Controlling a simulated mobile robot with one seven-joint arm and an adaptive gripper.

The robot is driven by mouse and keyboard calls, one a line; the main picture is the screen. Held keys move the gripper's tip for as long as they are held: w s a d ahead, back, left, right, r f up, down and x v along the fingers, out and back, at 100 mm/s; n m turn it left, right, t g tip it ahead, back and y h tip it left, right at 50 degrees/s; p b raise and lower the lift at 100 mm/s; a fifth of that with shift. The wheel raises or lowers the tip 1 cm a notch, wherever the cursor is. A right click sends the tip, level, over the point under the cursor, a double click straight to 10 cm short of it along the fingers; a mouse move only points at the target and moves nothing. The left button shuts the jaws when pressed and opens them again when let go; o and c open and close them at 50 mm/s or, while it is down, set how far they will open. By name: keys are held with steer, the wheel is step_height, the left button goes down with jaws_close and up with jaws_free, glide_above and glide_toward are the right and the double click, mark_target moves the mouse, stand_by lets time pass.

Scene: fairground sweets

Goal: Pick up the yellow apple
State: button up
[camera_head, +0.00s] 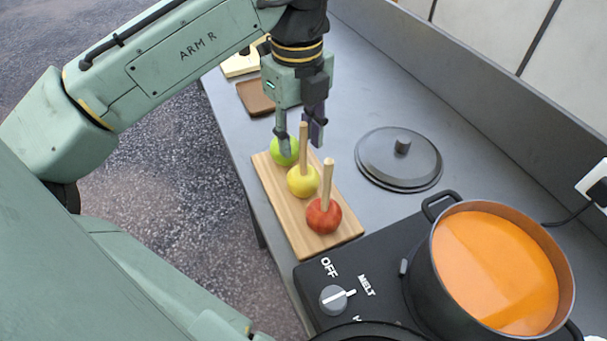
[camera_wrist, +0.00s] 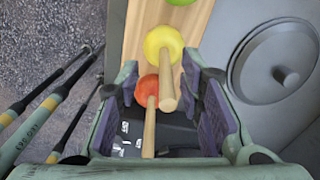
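The yellow apple (camera_head: 301,184) stands on a wooden board (camera_head: 276,213), its stick (camera_head: 304,150) pointing up. It is between a green apple (camera_head: 281,154) and a red apple (camera_head: 322,217), in one row. My gripper (camera_head: 302,140) is above the row, pointing down, open and empty. In the head view the yellow apple's stick shows between its fingers. In the wrist view the yellow apple (camera_wrist: 163,40) lies beyond the fingertips, its stick (camera_wrist: 167,82) reaching back between the open pads (camera_wrist: 167,75). I see no finger touching it. The red apple (camera_wrist: 147,88) and its stick also show there.
A pot of orange melt (camera_head: 497,268) stands on a black hotplate with a dial (camera_head: 334,299) at the lower right. A dark lid (camera_head: 398,160) lies right of the board. A brown tray (camera_head: 256,98) is behind. Grey counter is bare between the lid and the wall.

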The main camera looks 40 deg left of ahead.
mark_target(303, 172)
steer(key=f+b, duration=0.4)
steer(key=f, duration=0.1)
steer(key=shift+w+d+b, duration=0.2)
steer(key=shift+d+b, duration=0.1)
steer(key=shift+b, duration=0.05)
steer(key=shift+r, duration=0.1)
steer(key=shift+c, duration=0.3)
jaws_close()
